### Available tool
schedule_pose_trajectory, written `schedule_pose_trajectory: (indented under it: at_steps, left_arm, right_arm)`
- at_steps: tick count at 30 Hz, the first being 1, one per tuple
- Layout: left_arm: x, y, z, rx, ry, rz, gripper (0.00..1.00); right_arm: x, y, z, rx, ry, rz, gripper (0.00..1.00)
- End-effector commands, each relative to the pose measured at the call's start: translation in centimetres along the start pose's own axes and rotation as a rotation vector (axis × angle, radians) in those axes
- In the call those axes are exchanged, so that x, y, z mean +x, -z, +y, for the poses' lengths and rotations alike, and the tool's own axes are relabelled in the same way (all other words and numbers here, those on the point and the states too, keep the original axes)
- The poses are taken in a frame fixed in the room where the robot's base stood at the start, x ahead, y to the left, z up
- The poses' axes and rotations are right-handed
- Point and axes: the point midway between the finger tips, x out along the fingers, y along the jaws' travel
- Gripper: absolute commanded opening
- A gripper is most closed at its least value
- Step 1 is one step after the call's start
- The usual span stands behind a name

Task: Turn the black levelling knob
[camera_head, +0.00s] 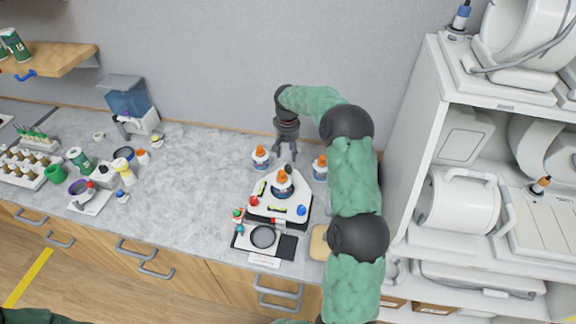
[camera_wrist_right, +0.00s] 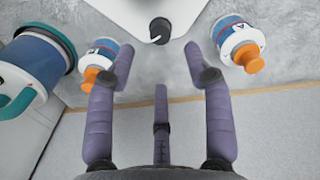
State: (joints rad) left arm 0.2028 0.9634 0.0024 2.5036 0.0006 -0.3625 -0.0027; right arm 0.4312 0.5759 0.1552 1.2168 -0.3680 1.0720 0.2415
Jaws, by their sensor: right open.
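The black levelling knob (camera_wrist_right: 160,29) sits at the rear corner of a white device (camera_wrist_right: 140,12); it has a white mark. In the head view the white device (camera_head: 264,212) stands on the counter, with the black knob (camera_head: 288,168) at its back. It also carries a red knob (camera_head: 253,201) and a blue knob (camera_head: 301,210). My right gripper (camera_head: 287,158) points down just behind the device. In the wrist view my right gripper (camera_wrist_right: 157,58) is open and empty, its fingertips spread either side of the knob's line and short of it. My left gripper is out of view.
Orange-capped bottles flank the gripper: one on the left (camera_head: 261,157), one on the right (camera_head: 320,170). Another (camera_head: 282,184) stands on the device. A black-and-white balance-like tray (camera_head: 287,247) lies in front. White shelving (camera_head: 412,130) stands right. The counter's middle (camera_head: 190,190) is clear.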

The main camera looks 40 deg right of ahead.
Motion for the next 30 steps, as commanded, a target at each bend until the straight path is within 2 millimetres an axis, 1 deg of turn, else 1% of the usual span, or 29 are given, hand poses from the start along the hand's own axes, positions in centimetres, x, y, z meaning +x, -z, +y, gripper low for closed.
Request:
schedule_pose_trajectory:
  at_steps: [1, 3, 9, 12, 15, 18, 26, 27, 29, 30]
  left_arm:
    - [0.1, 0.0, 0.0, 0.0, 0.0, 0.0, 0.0]
    - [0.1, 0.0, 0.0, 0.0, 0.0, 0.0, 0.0]
    - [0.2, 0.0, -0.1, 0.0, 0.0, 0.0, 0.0]
    - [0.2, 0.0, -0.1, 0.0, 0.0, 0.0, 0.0]
    - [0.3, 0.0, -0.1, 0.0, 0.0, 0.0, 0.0]
    - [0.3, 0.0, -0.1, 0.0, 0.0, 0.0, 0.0]
    - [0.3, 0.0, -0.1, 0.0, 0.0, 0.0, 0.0]
    - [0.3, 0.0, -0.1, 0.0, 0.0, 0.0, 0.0]
    - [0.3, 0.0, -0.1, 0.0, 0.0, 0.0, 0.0]
    - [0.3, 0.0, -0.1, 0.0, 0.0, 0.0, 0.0]
  right_arm:
    - [1.1, -0.1, 0.0, 0.0, -0.001, -0.004, 0.52]
    - [2.5, -0.1, 0.1, 0.001, -0.001, -0.004, 0.52]
    - [5.8, -0.1, 0.0, 0.001, 0.0, -0.003, 0.52]
    - [6.9, 0.0, 0.0, 0.001, 0.0, -0.002, 0.52]
    - [7.7, 0.0, 0.0, 0.001, 0.0, -0.001, 0.52]
    - [8.1, 0.0, 0.0, 0.001, 0.0, 0.0, 0.52]
    - [8.2, 0.0, 0.0, 0.001, 0.0, 0.0, 0.52]
    - [8.2, 0.0, 0.0, 0.001, 0.0, 0.0, 0.49]
    - [8.2, 0.0, 0.0, 0.001, 0.0, 0.0, 0.32]
    - [8.2, 0.0, 0.0, 0.001, 0.0, 0.0, 0.21]
